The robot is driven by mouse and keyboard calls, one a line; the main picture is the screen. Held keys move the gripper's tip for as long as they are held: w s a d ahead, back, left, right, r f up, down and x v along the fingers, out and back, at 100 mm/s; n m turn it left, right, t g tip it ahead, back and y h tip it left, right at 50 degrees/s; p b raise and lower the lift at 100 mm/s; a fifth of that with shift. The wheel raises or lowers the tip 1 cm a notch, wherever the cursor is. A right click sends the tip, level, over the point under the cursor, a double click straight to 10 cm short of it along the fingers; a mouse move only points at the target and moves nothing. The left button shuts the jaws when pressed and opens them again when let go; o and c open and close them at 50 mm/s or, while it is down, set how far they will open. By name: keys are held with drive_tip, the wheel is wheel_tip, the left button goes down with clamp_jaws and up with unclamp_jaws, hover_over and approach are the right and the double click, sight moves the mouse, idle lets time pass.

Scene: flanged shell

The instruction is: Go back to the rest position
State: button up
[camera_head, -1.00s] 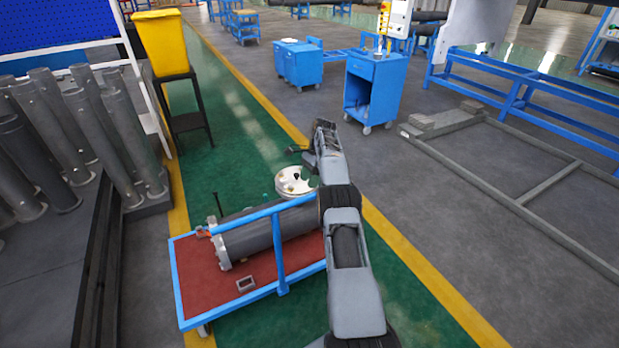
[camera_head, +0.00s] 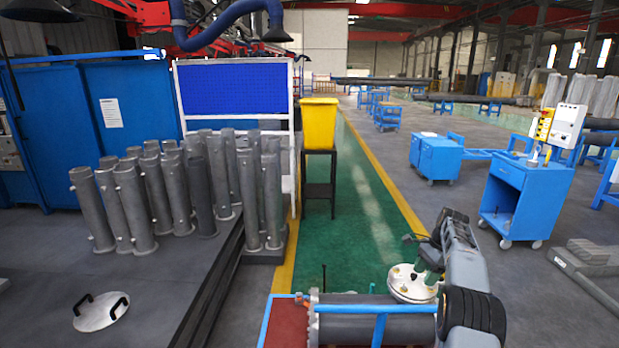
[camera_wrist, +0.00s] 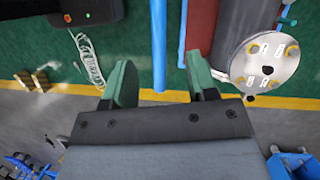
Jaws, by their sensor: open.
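My gripper (camera_head: 426,264) shows in the head view at the end of my raised grey arm, its green fingers partly in front of a pale round disc (camera_head: 405,287). In the wrist view my gripper (camera_wrist: 160,82) has its two green fingers spread apart with nothing between them. The dark grey flanged shell (camera_head: 365,327) lies on a cart with a red deck (camera_head: 287,325) and blue rails. In the wrist view the disc (camera_wrist: 264,66), with bolt-like fittings, lies right of the fingers, close to the shell (camera_wrist: 240,28). Whether they touch is unclear.
Several upright grey tubes (camera_head: 150,195) stand at the left. A disc with two handles (camera_head: 101,311) lies near them. A yellow bin (camera_head: 320,124) sits on a black stand. Blue cabinets (camera_head: 524,195) stand at the right. The green lane (camera_head: 350,235) beyond the cart is clear.

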drive_tip(key=s+a+r+n+t+h, duration=0.25)
drive_tip(key=s+a+r+n, duration=0.55)
drive_tip(key=s+a+r, duration=0.4)
drive_tip(key=s+a+f+n+t, duration=0.1)
drive_tip(key=s+a+n, duration=0.1)
drive_tip(key=s, duration=0.4)
drive_tip(key=s+a+f+n+h, duration=0.1)
drive_tip(key=s+a+n, duration=0.2)
drive_tip(key=s, duration=0.4)
drive_tip(key=s+a+f+n+t, duration=0.1)
drive_tip(key=s+a+f+n, duration=0.1)
drive_tip(key=s, duration=0.4)
drive_tip(key=shift+s+a+n+t, duration=0.35)
drive_tip(key=shift+a+n, duration=0.3)
drive_tip(key=shift+n, duration=0.45)
drive_tip(key=shift+w, duration=0.1)
drive_tip(key=shift+c, duration=0.2)
